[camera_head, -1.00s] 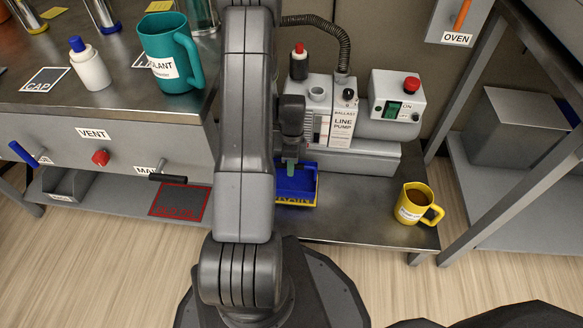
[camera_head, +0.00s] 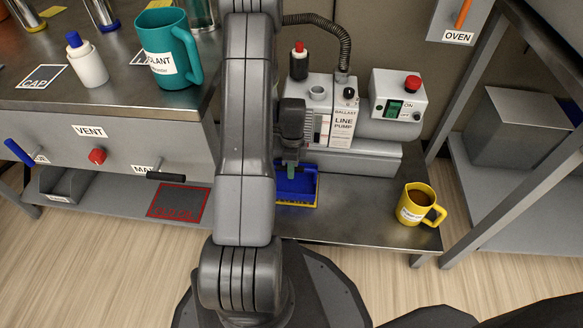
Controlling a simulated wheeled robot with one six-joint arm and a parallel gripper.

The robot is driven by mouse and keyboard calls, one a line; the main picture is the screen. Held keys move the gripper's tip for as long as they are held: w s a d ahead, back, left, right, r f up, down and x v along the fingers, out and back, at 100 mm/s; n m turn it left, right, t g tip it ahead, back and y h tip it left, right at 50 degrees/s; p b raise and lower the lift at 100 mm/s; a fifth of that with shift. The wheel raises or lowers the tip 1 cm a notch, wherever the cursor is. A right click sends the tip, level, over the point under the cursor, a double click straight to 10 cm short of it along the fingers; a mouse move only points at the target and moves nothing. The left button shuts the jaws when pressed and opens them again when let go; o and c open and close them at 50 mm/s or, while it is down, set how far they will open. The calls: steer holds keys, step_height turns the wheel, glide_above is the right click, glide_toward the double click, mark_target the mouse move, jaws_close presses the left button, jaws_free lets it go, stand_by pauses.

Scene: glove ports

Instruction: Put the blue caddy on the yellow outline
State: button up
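The blue caddy (camera_head: 297,190) is on the low metal shelf in front of the line pump, partly hidden behind my arm. Thin parts of the yellow outline (camera_head: 317,190) show along its right and front edges. The caddy appears to be over the outline, but its left side is hidden and I cannot tell whether it rests fully inside. My gripper (camera_head: 291,168) points down at the caddy's back part, with a small green piece at its tip. I cannot tell whether its fingers are closed on the caddy.
The line pump (camera_head: 345,115) stands right behind the caddy. A yellow mug (camera_head: 417,203) stands at the shelf's right end. A red outline (camera_head: 180,202) lies to the left. The upper bench holds a teal jug (camera_head: 168,50) and a white bottle (camera_head: 88,65). The shelf between caddy and mug is clear.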

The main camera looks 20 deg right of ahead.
steer(key=shift+o, duration=0.6)
steer(key=shift+s+f, duration=0.15)
steer(key=shift+f, duration=0.15)
steer(key=shift+r+p, duration=0.3)
steer(key=shift+r, duration=0.05)
step_height(320, 180, up, 12)
steer(key=w+d+p, duration=0.1)
steer(key=w+p, duration=0.1)
steer(key=p, duration=0.2)
steer(key=shift+w+r, duration=0.15)
steer(key=shift+r, duration=0.05)
